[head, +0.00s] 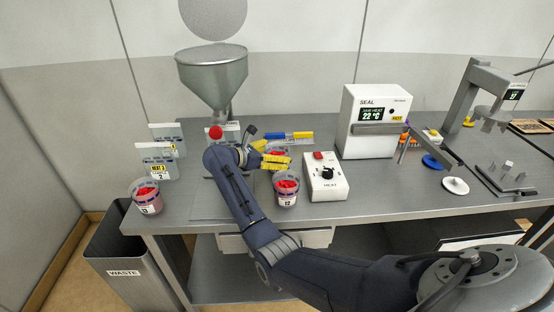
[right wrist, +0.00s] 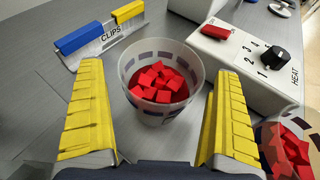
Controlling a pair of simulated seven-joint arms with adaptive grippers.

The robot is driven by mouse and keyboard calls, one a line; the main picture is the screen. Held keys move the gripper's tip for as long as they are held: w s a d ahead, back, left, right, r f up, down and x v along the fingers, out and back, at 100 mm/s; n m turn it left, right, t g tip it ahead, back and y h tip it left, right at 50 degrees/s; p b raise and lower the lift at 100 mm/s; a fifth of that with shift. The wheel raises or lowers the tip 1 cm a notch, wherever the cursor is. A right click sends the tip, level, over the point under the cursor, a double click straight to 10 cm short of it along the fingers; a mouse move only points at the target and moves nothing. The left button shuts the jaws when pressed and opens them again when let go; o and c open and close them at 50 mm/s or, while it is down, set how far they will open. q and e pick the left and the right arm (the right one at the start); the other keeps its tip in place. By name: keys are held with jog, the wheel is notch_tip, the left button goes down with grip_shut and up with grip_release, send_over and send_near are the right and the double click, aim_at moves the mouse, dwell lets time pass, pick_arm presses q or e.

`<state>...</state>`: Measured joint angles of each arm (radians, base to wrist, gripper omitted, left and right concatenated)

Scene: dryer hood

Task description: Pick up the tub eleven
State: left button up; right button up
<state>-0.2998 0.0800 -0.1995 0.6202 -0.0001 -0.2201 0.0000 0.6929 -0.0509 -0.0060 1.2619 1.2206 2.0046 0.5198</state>
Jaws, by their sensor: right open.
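A clear tub of red cubes (right wrist: 160,85) stands in the right wrist view between the yellow fingers of my right gripper (right wrist: 159,125). The fingers are open, with a gap on each side of it. In the head view my right gripper (head: 277,154) largely covers this tub, and I cannot read its number. A second tub of red pieces (head: 286,190) stands just in front of it; its label seems to read 12. It also shows at the lower right of the wrist view (right wrist: 290,148). A third tub (head: 146,198), seemingly labelled 13, stands at the table's left end.
The HEAT box (head: 326,176) stands close to the right of the tubs. A CLIPS holder (right wrist: 103,38) with blue and yellow clips is behind. A metal hopper (head: 213,75), the SEAL machine (head: 375,120) and a WASTE bin (head: 125,265) stand around.

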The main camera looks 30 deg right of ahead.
jog(key=shift+d+f, duration=0.15)
jog(key=shift+d, duration=0.3)
jog(key=c, duration=1.5)
jog(key=shift+o, duration=0.2)
jog(key=shift+r, duration=0.2)
